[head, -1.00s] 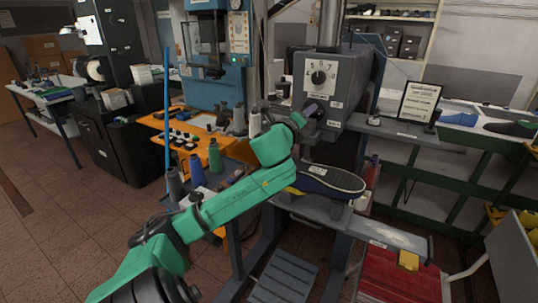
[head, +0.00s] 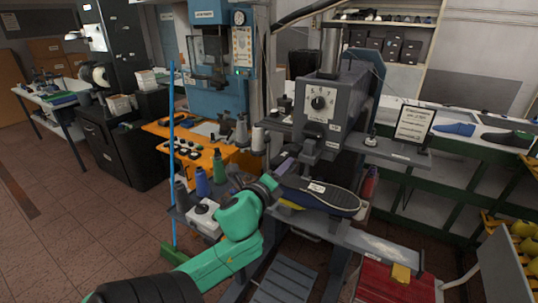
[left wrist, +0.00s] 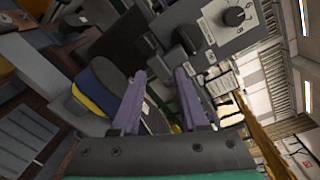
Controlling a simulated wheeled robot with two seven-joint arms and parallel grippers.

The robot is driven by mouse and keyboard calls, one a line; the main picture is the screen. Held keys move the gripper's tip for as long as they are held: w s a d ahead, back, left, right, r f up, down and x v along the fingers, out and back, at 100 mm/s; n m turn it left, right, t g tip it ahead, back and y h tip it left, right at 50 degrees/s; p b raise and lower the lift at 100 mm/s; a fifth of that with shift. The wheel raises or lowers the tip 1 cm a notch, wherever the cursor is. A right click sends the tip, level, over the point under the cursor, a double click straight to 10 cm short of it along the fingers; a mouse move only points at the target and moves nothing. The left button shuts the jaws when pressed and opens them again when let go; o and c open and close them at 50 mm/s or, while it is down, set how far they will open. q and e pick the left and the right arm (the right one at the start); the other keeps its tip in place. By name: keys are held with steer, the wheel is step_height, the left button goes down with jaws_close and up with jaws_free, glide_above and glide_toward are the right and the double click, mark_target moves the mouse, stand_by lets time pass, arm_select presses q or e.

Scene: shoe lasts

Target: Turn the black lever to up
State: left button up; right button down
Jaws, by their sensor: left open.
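The grey machine (head: 335,95) has a dial (head: 318,102) on its front. A short black part that looks like the lever (head: 310,146) sticks out below the dial; its exact position is hard to tell. In the left wrist view a black round-ended part (left wrist: 188,39) shows above the right finger, beside the dial (left wrist: 234,16). My left gripper (head: 287,160) is open, with purple fingers and nothing between them. It is below and left of the black part, apart from it. It also shows in the left wrist view (left wrist: 160,71). My right gripper is out of view.
A dark shoe (head: 318,195) with a pale top label lies on the machine's support just below my left gripper. Thread spools (head: 203,182) stand to the left. A framed sign (head: 415,124) stands on a shelf at the right.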

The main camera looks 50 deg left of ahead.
arm_select(q)
steer(key=a+f+n+g+b, duration=0.1)
steer(key=f, duration=0.6)
steer(key=a+f+n+g, duration=0.2)
steer(key=f, duration=0.6)
steer(key=a+f+n+g+b, duration=0.1)
steer(key=f+n, duration=0.1)
steer(key=f, duration=0.6)
steer(key=shift+s+a+f+h+b, duration=0.2)
steer(key=shift+s+a+h+b, duration=0.1)
steer(key=shift+s+h+b, duration=0.1)
